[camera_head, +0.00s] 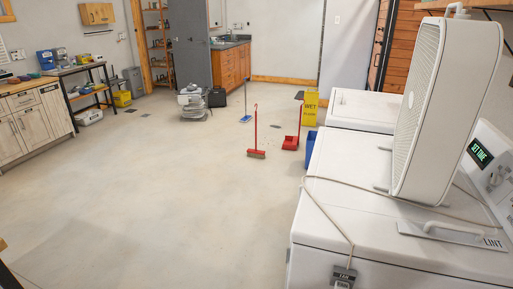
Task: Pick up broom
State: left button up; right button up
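A broom (256,134) with a thin red handle and a reddish head with pale bristles stands upright on the concrete floor, a little right of the picture's middle. Small specks of debris lie on the floor just beyond it. A red long-handled dustpan (291,140) stands to its right, apart from it. A blue-headed mop or brush (246,112) with a thin handle stands farther back. Neither of my grippers shows in the head view.
White laundry machines (410,225) fill the right side, with a box fan (420,110) on top. A yellow wet-floor sign (311,108) stands behind the dustpan. Cabinets (35,125) line the left wall. A grey-white machine (193,101) stands farther back. The floor in front is clear.

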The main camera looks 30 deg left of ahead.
aim_at(255, 153)
jog(key=i+j+u, duration=0.3)
jog(key=j, duration=0.25)
jog(key=i+j+u, duration=0.3)
jog(key=j, duration=0.2)
jog(key=i+j+u, duration=0.45)
jog(key=i, duration=0.4)
jog(key=i+j+u, duration=0.2)
jog(key=i, duration=0.25)
jog(key=i+l+z, duration=0.1)
jog(key=i+z, duration=0.35)
jog(key=i, duration=0.45)
jog(key=i+j+z, duration=0.2)
jog(key=i+z, duration=0.25)
jog(key=i, duration=0.4)
jog(key=i+l, duration=0.1)
jog(key=i, duration=0.85)
jog(key=i+l, duration=0.1)
jog(key=i, duration=0.9)
